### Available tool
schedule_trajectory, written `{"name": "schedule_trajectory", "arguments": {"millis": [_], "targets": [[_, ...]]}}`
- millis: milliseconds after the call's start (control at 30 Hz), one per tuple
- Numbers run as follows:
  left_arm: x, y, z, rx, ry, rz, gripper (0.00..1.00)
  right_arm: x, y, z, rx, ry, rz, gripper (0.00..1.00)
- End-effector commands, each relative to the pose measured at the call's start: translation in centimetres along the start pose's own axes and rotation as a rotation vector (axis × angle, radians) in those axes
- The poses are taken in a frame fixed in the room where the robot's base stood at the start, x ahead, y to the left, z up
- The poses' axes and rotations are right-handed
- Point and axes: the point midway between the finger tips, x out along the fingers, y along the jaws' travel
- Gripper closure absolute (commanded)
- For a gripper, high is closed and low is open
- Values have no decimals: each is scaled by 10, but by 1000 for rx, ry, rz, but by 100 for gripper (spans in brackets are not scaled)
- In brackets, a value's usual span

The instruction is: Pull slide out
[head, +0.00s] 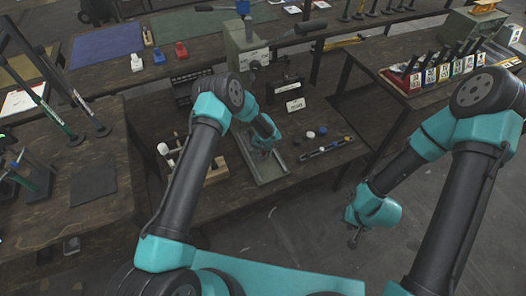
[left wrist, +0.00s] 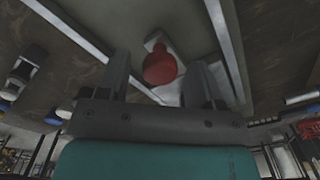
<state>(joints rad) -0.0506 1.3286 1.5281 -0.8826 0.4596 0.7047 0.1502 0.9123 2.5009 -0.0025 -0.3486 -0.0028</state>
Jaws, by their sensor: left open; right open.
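The slide (head: 268,172) is a grey-green plate between pale rails on the middle table, in front of a green rivet press (head: 246,50). My left gripper (head: 264,150) is over the slide. In the left wrist view, a red round knob (left wrist: 160,66) on a pale base shows between the two fingers of my open left gripper (left wrist: 156,78), with gaps visible on both sides. The knob is hidden behind my gripper in the head view. My right gripper (head: 354,238) is open and empty, off the table over the floor at right.
A dark box with a white label (head: 290,90) stands behind the slide. A wooden rack (head: 215,170) is at left. The floor (head: 270,225) in front is clear.

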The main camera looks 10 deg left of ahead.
Motion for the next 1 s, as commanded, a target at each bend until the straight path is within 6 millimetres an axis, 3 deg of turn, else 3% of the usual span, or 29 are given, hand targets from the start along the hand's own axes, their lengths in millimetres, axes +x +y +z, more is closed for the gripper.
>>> {"name": "schedule_trajectory", "arguments": {"millis": [333, 900, 1000], "targets": [[3, 0, 0, 0, 1, 0, 41, 0, 0, 0, 0, 0, 0, 57], [3, 0, 0, 0, 1, 0, 95, 0, 0, 0, 0, 0, 0, 57], [3, 0, 0, 0, 1, 0, 100, 0, 0, 0, 0, 0, 0, 57]]}}
